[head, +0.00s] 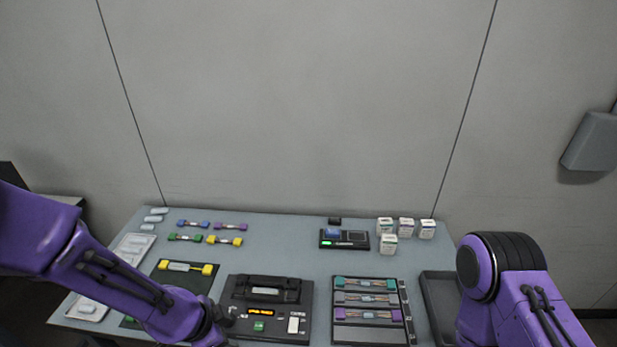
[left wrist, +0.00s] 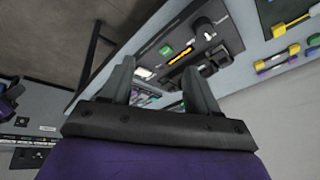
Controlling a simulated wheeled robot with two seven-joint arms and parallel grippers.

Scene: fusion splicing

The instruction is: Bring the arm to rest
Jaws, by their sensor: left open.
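My left arm (head: 130,285) comes in from the left and reaches down over the front left of the table. Its gripper (left wrist: 158,78) shows in the left wrist view with two grey fingers apart and nothing between them. In the head view the gripper end is at the bottom edge, beside the black splicing machine (head: 265,289), and its fingers are hard to make out. My right arm (head: 510,285) is bent at the lower right. Its gripper is out of view.
The grey table (head: 290,245) holds a rack (head: 371,326) with several coloured fibre pieces, a small device (head: 344,239), several white boxes (head: 388,245) and a dark tray (head: 437,290). A dark mat (head: 165,285) holds a yellow-ended piece (head: 186,268). Coloured pieces (head: 225,241) lie at the back left.

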